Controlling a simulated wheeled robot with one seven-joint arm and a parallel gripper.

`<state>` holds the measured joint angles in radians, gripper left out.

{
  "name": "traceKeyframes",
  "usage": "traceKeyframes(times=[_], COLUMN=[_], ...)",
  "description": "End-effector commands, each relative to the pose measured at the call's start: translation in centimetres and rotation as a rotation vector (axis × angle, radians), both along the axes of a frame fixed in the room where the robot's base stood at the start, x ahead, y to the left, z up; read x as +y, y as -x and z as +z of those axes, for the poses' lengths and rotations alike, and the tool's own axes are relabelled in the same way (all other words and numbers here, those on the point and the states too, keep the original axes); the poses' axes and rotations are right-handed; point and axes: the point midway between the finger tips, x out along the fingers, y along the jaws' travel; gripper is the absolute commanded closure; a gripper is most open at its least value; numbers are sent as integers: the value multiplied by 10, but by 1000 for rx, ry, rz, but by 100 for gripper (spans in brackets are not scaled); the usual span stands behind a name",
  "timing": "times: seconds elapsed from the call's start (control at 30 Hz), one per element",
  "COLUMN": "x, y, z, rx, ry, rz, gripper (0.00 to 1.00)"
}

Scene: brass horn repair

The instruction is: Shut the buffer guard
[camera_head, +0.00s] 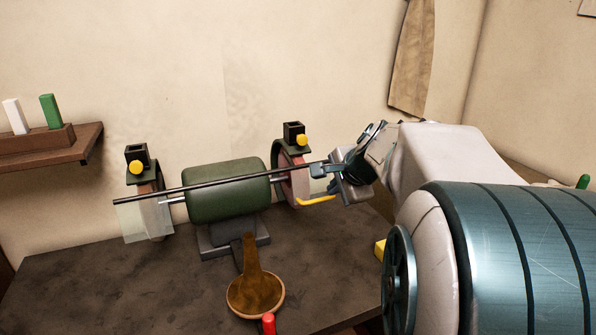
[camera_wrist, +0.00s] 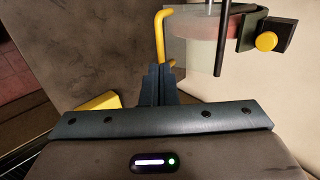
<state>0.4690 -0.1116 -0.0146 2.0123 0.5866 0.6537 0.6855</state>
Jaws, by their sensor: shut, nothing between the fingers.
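The buffer has a green motor body (camera_head: 228,190) on a dark bench, with a wheel at each end. A clear guard panel (camera_head: 140,220) hangs at the left wheel, and a long black rod (camera_head: 210,185) runs across the front. In the wrist view a translucent panel (camera_wrist: 192,52) shows at the right wheel, beside the rod (camera_wrist: 222,45). A yellow bent handle (camera_head: 316,200) sticks out at the right wheel; it also shows in the wrist view (camera_wrist: 160,35). My gripper (camera_head: 318,170) is shut and empty, close to the handle; I cannot tell whether they touch.
Yellow knobs (camera_head: 135,167) (camera_head: 302,140) sit on black brackets above the wheels. A yellow block (camera_head: 380,249) lies below my arm. The bench's left front is clear.

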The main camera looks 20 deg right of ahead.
Motion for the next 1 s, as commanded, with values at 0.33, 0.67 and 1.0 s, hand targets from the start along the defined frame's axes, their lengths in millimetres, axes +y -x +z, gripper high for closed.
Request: traceKeyframes(times=[0.33,0.67,1.0], x=[0,0,1], y=[-40,-49,-50], z=[-45,-54,-56], rx=[3,0,-4], ry=[-1,2,1], rz=[-2,-3,-1], gripper=[100,100,100])
